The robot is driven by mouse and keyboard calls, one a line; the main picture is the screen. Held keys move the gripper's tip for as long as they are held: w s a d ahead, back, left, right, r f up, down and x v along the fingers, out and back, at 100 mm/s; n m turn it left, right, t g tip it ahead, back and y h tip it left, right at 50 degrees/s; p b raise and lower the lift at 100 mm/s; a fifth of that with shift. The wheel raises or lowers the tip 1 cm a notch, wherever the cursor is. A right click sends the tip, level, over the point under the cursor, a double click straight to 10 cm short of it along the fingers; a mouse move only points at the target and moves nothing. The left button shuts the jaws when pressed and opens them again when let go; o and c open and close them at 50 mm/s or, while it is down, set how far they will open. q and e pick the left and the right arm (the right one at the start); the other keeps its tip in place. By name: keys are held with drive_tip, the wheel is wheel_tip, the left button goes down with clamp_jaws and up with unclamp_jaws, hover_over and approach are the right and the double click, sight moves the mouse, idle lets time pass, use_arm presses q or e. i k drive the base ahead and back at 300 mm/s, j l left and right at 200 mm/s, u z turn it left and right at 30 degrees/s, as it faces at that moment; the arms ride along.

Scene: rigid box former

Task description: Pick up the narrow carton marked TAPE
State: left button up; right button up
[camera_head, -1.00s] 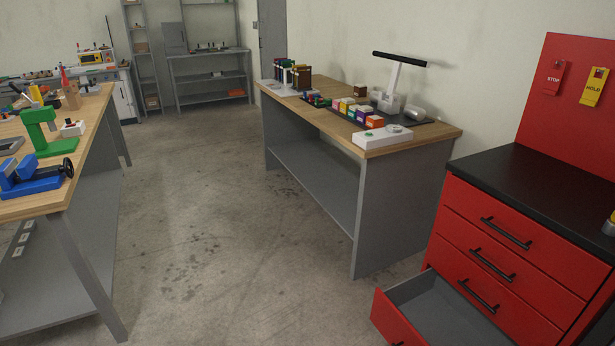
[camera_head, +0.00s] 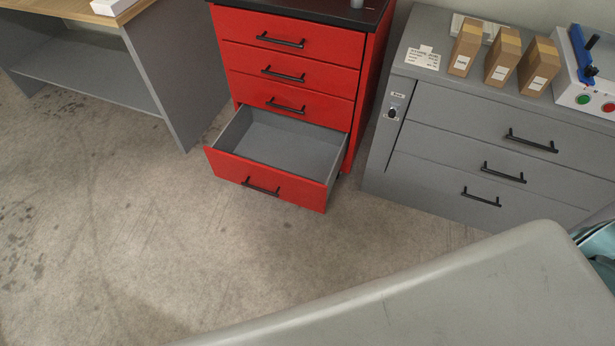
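Three narrow brown cartons stand upright in a row on the grey cabinet (camera_head: 440,84) at the upper right: a left one (camera_head: 466,48), a middle one (camera_head: 502,58) and a right one (camera_head: 538,66). Each has a small white label on its front. The print is too small to read, so I cannot tell which is marked TAPE. Neither of my grippers is in view.
A red drawer chest (camera_head: 290,55) stands left of the cabinet, its bottom drawer (camera_head: 265,180) pulled out over the floor. A white machine (camera_head: 590,80) with green and red buttons sits right of the cartons. Bare floor (camera_head: 130,230) lies at left.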

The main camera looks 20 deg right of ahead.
sight(466, 45)
drive_tip(key=z, duration=1.45)
